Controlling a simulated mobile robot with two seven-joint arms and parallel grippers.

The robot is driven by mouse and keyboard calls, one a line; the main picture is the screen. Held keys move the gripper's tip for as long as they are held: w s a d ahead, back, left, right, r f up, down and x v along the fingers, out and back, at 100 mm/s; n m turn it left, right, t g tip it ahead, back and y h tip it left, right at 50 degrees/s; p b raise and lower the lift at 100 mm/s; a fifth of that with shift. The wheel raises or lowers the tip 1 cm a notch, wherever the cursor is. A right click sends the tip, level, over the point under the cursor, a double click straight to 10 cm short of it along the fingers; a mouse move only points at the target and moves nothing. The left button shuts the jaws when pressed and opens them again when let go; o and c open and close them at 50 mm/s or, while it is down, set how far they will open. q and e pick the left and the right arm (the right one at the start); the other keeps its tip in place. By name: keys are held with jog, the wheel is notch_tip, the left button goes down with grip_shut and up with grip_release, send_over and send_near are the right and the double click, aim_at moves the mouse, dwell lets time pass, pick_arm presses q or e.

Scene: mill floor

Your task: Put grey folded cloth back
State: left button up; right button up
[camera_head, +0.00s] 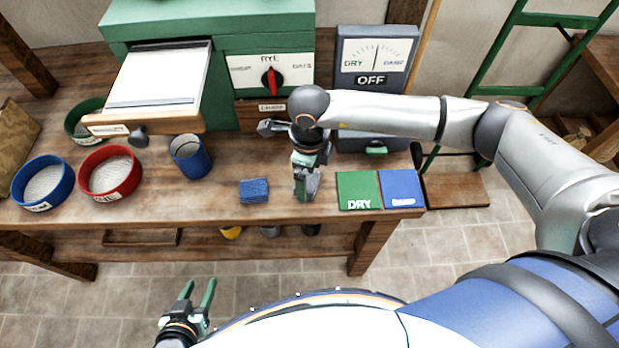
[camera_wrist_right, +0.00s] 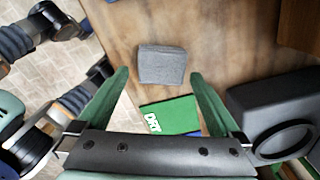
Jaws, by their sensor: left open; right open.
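The grey folded cloth (camera_wrist_right: 162,66) lies flat on the wooden bench in the right wrist view, beside the green DRY mat (camera_wrist_right: 172,114). My right gripper (camera_wrist_right: 158,74) is open, with a finger on either side of the cloth in that view and nothing held. How far the tips are above the bench is hard to tell. In the head view my right gripper (camera_head: 306,194) points down at the bench, left of the DRY mat (camera_head: 358,189); I cannot make out the grey cloth there. My left gripper (camera_head: 200,300) is open and empty, low in front of the bench.
A blue folded cloth (camera_head: 254,191) lies left of my right gripper. A blue mat (camera_head: 401,188) adjoins the DRY mat. A blue cup (camera_head: 190,157), red sieve (camera_head: 110,173) and blue sieve (camera_head: 42,183) stand further left. The grey meter (camera_head: 374,62) and green machine (camera_head: 222,90) stand behind.

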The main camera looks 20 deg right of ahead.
aim_at(310, 182)
pick_arm(q)
jog(key=shift+f+b, duration=0.4)
jog(key=shift+f, duration=0.05)
pick_arm(e)
notch_tip(310, 182, up, 10)
pick_arm(q)
jog(key=shift+c, duration=0.2)
dwell(1.0)
